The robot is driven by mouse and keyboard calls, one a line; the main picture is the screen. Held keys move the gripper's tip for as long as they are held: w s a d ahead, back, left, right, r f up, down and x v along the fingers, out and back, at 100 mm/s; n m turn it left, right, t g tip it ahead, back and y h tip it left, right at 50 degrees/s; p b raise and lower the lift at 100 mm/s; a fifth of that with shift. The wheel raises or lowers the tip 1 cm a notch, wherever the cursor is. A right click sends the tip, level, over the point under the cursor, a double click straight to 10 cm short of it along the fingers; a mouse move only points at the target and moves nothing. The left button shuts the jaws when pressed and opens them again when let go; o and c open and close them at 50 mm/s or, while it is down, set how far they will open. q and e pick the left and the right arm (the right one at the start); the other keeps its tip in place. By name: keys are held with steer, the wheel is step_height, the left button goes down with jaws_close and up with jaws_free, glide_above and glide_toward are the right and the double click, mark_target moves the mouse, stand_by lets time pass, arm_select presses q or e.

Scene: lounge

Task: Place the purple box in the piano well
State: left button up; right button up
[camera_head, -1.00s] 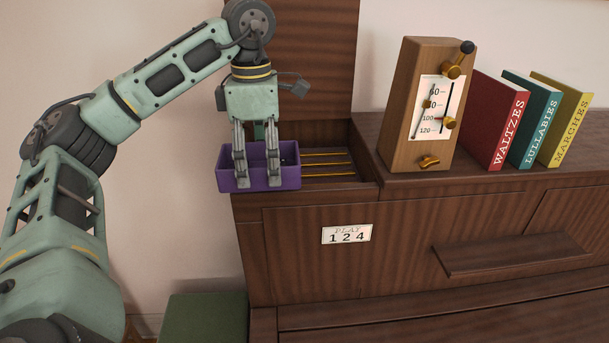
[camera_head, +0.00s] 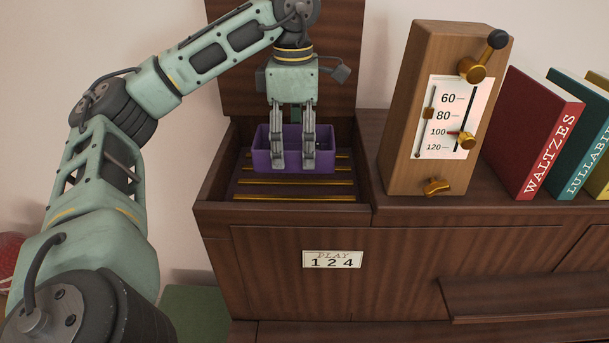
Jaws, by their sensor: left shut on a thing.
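The purple box (camera_head: 262,158) is an open-topped box, inside the outline of the piano well (camera_head: 215,178) in the head view. The well is a dark wooden recess with gold bars across its floor and a raised lid behind. My left gripper (camera_head: 293,163) points down and is shut on the box's front wall. The box is upright near the back of the well, with bars showing in front of it. I cannot tell whether its base touches the bars. My right gripper is not in view.
A wooden metronome (camera_head: 400,120) stands on the piano top right of the well. A red book (camera_head: 530,125), a teal book (camera_head: 575,130) and a yellow book lean beyond it.

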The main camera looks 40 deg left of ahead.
arm_select(q)
steer(key=p, duration=0.2)
glide_above(293, 192)
steer(key=f, duration=0.5)
steer(key=shift+s+a+f, duration=0.1)
steer(key=shift+s+f, duration=0.15)
steer(key=shift+f, duration=0.05)
steer(key=shift+w+f, duration=0.25)
steer(key=shift+f, duration=0.8)
steer(key=shift+s+f, duration=0.1)
steer(key=shift+f, duration=0.15)
steer(key=o, duration=1.3)
steer(key=shift+c, duration=0.2)
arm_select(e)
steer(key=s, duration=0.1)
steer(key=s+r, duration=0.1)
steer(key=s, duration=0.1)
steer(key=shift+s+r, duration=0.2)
